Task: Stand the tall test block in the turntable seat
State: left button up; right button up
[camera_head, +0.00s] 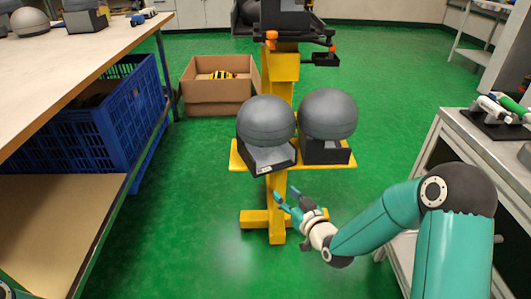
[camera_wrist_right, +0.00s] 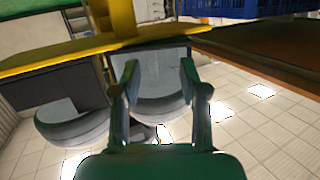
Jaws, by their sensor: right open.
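My right gripper (camera_head: 287,197) is open and empty, low in front of the yellow stand (camera_head: 277,232), below its shelf. In the right wrist view its two fingers (camera_wrist_right: 155,85) stand apart, with a grey-domed black box (camera_wrist_right: 155,106) seen between and beyond them; I see no contact. In the head view two such boxes, a left dome (camera_head: 266,120) and a right dome (camera_head: 328,113), sit side by side on the yellow shelf (camera_head: 236,158). I cannot identify the tall test block or the turntable seat. My left gripper is not in view.
A workbench (camera_head: 60,55) with more domed items and a blue crate (camera_head: 112,120) is at left. A cardboard box (camera_head: 216,106) stands behind. A grey cabinet (camera_head: 452,128) with a white-and-green device (camera_head: 497,108) is at right. Green floor is clear around the stand.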

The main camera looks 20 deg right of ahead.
jog(key=t, duration=0.2)
send_near(271, 149)
jog(key=shift+n, duration=0.3)
jog(key=w+b, duration=0.1)
jog(key=w, duration=0.1)
jog(key=w+a, duration=0.1)
jog(key=w, duration=0.1)
jog(key=w+f+b, duration=0.1)
jog(key=w, duration=0.1)
jog(key=shift+w+a+b, duration=0.15)
jog(key=shift+w+b, duration=0.05)
jog(key=shift+b, duration=0.1)
jog(key=shift+w+a+b, duration=0.15)
jog(key=shift+w+b, duration=0.95)
jog(key=shift+w, duration=1.45)
jog(key=shift+w+r, duration=0.1)
jog(key=shift+w, duration=0.25)
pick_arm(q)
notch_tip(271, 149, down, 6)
pick_arm(e)
jog(key=shift+a, duration=0.1)
grip_shut()
jog(key=shift+r+t, duration=0.3)
